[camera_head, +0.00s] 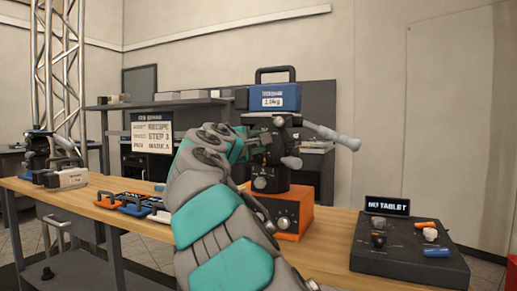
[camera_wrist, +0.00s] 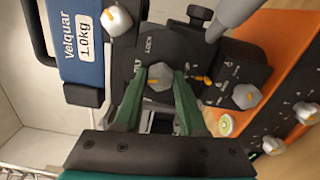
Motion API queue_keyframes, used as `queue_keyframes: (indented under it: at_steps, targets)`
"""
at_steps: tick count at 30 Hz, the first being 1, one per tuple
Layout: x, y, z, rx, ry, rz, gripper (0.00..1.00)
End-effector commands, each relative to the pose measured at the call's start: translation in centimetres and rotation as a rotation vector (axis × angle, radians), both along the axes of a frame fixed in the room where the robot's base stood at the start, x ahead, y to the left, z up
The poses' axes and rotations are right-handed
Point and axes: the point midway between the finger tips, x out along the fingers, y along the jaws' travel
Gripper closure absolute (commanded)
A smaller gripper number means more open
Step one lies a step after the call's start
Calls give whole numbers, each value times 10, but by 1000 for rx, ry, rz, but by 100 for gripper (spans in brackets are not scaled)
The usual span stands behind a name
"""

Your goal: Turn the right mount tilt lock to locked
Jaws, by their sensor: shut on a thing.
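The right mount (camera_head: 273,135) is a black head on an orange base (camera_head: 292,218), with a blue 1.0kg block (camera_head: 274,98) on top. In the wrist view, the tilt lock (camera_wrist: 160,76) is a grey faceted knob on the mount's dark side plate, near the word LOCK. My gripper (camera_wrist: 158,84) has its green fingers on either side of this knob and is shut on it. In the head view, my gripper (camera_head: 260,145) is at the mount's left side and hides the knob. The exact angle of the knob is hard to read.
A grey handle (camera_head: 333,137) sticks out right of the mount. Another grey knob (camera_wrist: 245,95) sits close beside my fingers. A second mount (camera_head: 40,150) stands at the bench's left end. A dark panel (camera_head: 405,250) with small parts lies at the right.

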Motion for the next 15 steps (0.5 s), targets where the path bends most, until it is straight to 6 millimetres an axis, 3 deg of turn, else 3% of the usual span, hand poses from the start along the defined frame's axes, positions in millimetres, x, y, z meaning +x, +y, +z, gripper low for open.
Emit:
queue_keyframes:
  at_steps: [15]
  targets:
    - [1, 0, -4, 427, -242, 0, 100]
